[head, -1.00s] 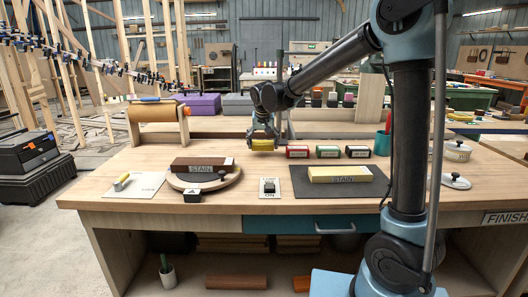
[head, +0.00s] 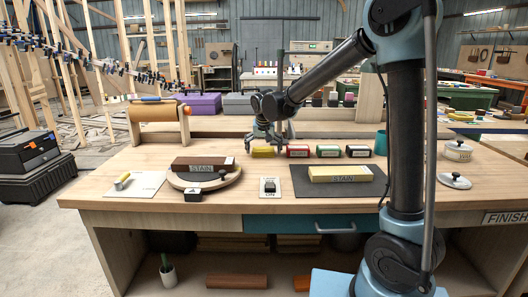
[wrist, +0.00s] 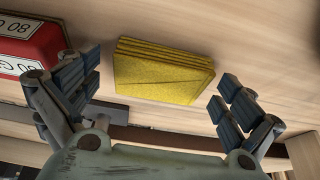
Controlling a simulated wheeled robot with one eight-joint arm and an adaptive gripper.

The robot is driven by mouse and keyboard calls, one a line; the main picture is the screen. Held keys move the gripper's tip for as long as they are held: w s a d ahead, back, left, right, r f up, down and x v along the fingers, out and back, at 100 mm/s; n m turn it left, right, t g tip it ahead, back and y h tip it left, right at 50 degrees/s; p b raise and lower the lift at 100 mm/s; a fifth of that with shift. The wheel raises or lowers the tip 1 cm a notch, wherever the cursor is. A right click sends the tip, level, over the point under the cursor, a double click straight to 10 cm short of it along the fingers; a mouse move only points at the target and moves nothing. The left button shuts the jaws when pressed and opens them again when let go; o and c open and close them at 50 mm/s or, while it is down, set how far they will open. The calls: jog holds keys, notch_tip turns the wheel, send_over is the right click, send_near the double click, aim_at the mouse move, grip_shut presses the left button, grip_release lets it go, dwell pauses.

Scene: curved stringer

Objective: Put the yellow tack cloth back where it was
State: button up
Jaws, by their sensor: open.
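In the wrist view the cloth (wrist: 160,72) is a folded yellow stack, flat on the wood, between and beyond my fingertips. My gripper (head: 264,140) is just above and behind the cloth. In the wrist view my gripper (wrist: 155,90) has its fingers spread wide, with nothing between them touching the cloth.
A red block (head: 297,151) stands close to the right of the cloth. It also shows at the left in the wrist view (wrist: 30,48). A round board (head: 228,178) with a STAIN block and a dark mat (head: 300,182) with a yellow-topped block lie nearer the front. Bench wood lies bare left of the cloth.

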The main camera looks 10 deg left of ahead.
jog(key=v, duration=1.2)
jog(key=shift+s, duration=0.1)
